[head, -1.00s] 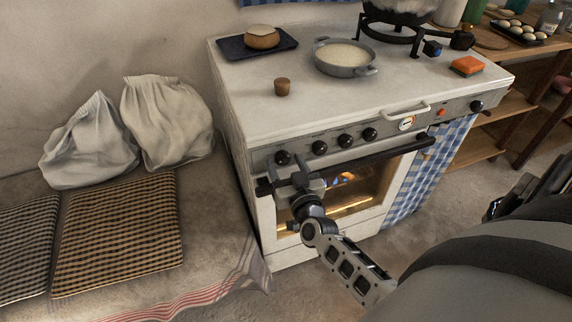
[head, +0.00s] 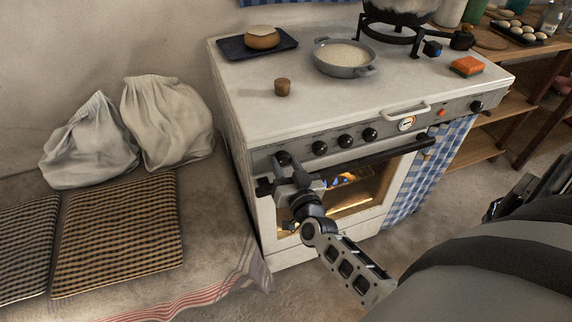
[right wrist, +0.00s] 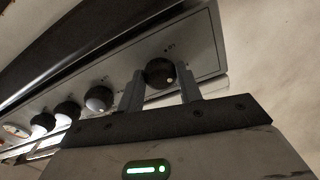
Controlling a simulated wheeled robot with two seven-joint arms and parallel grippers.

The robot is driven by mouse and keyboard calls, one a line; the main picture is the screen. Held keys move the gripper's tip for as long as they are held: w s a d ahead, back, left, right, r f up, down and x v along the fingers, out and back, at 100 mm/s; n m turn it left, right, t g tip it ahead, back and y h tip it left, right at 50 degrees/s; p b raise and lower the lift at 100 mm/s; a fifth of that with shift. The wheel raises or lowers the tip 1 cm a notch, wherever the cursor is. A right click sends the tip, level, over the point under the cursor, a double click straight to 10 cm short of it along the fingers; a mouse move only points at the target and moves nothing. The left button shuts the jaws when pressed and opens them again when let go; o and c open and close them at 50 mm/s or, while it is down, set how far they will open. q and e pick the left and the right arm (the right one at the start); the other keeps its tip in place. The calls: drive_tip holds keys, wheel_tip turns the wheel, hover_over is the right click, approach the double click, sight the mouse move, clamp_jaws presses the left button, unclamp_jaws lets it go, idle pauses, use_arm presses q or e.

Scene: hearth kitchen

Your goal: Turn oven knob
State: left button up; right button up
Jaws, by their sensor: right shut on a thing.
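The white oven front carries a row of dark knobs on a grey panel. The leftmost oven knob (head: 283,158) is the one at my right gripper (head: 290,164). In the right wrist view this round dark knob (right wrist: 160,72), with a small light dot on its face, sits between the two fingers of my gripper (right wrist: 160,88), which is shut on it. The fingers partly cover the knob in the head view. Other knobs (head: 345,141) stand to its right, untouched. My left gripper is not in view.
The oven door handle (head: 375,155) runs just below the knobs; the door window glows. On the stovetop are a grey pan (head: 345,68), a small wooden cup (head: 282,88), a dark tray (head: 235,49) and an orange sponge (head: 467,66). A bench with cushions (head: 115,235) lies left.

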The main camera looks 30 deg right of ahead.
drive_tip(key=m, duration=0.6)
drive_tip(key=m+b, duration=0.1)
drive_tip(key=m, duration=0.5)
drive_tip(key=shift+a, duration=0.1)
drive_tip(key=shift+m, duration=0.4)
drive_tip(key=o, duration=1)
drive_tip(key=b+v, duration=0.1)
drive_tip(key=v, duration=1.5)
drive_tip(key=shift+b, duration=0.3)
